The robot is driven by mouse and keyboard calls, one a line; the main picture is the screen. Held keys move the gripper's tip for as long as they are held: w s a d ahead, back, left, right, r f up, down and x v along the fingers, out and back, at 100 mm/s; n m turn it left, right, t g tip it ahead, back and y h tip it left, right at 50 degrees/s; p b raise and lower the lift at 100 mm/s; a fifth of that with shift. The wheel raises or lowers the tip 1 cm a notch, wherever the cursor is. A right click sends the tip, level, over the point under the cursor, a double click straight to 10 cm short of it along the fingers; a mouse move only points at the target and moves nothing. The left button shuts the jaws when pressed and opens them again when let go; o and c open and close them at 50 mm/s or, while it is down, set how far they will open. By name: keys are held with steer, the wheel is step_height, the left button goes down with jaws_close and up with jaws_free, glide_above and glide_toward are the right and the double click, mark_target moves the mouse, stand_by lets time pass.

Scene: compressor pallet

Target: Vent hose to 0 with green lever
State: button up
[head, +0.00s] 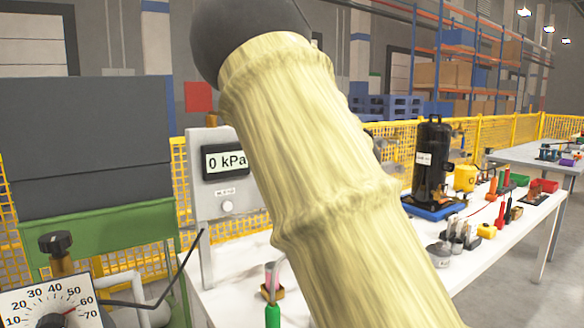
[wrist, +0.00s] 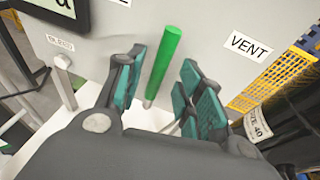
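The green lever (wrist: 165,58) shows in the wrist view as a long, slightly tilted rod in front of a grey panel (wrist: 215,25). A label reading VENT (wrist: 248,46) is on the panel to its right. My gripper (wrist: 163,66) is open, with a teal-padded finger on each side of the lever. The lever looks nearer the left finger; I cannot tell whether they touch. In the head view the panel's display (head: 226,161) reads 0 kPa. My arm hides the lever and gripper there. The hose cannot be made out for certain.
A dial gauge (head: 48,305) is at the lower left, near a green frame (head: 115,228). A white table (head: 520,230) holds a black compressor (head: 432,160) and several tools to the right. Yellow fencing (head: 495,130) stands behind.

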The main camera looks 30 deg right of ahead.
steer(key=v, duration=0.8)
steer(key=shift+s, duration=0.25)
